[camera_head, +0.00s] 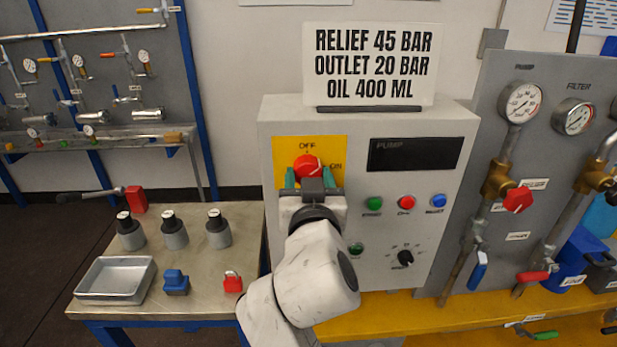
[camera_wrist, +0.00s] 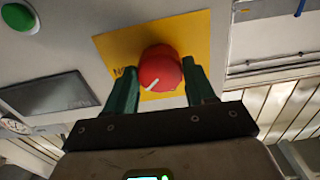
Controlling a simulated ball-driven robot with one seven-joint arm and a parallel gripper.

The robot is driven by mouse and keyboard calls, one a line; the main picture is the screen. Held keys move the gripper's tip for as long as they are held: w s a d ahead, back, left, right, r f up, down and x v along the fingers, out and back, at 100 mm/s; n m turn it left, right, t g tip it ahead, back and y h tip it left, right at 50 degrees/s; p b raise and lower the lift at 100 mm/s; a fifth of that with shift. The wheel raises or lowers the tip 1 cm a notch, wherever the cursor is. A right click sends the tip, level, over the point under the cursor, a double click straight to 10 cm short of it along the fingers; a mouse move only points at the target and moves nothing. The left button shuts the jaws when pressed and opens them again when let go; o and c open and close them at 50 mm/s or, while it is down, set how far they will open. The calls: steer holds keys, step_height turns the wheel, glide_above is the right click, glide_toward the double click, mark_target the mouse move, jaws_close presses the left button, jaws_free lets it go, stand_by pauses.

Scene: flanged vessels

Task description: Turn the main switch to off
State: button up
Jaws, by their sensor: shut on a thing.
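The main switch is a red round knob (camera_head: 307,167) on a yellow plate (camera_head: 329,150) at the upper left of the grey pump cabinet. The plate reads OFF above the knob and ON to its right. My gripper (camera_head: 308,178) is at the knob from the front, with its green fingers on either side of it. In the wrist view the red knob (camera_wrist: 160,70) sits between the two fingertips, and its white mark slants toward the lower left. In the head view, the knob's pointer seems to lie toward the ON side. My gripper hides the plate's lower part.
Green, red and blue buttons (camera_head: 407,202) and a black selector (camera_head: 405,258) are on the cabinet to the right of my arm. A sign (camera_head: 372,65) stands on top. A side table (camera_head: 190,275) at left holds several dark-capped weights, a tray (camera_head: 115,279) and a red padlock (camera_head: 232,282).

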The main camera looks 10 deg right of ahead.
steer(key=n+p, duration=0.2)
steer(key=n, duration=0.3)
steer(key=shift+n, duration=0.4)
steer(key=shift+n+p, duration=1)
steer(key=shift+n, duration=1.2)
steer(key=o, duration=1)
steer(key=shift+o, duration=0.2)
steer(key=s+b, duration=0.2)
steer(key=s, duration=0.8)
steer(key=shift+s+a, duration=0.4)
